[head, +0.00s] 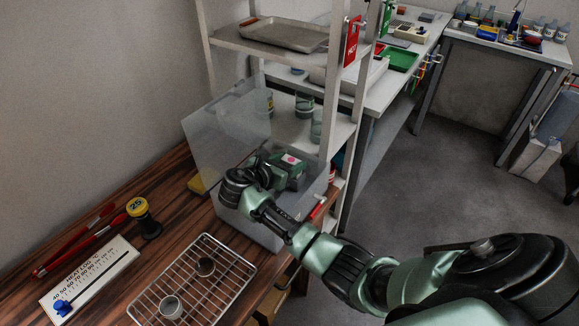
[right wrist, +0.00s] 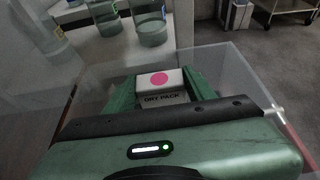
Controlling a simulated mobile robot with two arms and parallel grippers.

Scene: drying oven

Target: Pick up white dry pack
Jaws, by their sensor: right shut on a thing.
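The white dry pack (head: 291,160) has a pink-red dot on top. In the right wrist view the dry pack (right wrist: 160,82) shows its "DRY PACK" lettering and sits between the two green fingers. My right gripper (head: 289,172) is shut on it, inside or just over the clear box (head: 272,235). I cannot tell whether the pack touches the box floor. The box's clear lid or door panel (head: 225,130) stands up at its left. My left gripper is not in view.
A wire rack (head: 228,258) with two small metal cups lies on the wooden bench. Left of it are a heat log board (head: 92,280), red tongs (head: 85,240) and a yellow-topped weight (head: 140,212). A white shelf unit (head: 337,100) with glass jars stands close behind the box.

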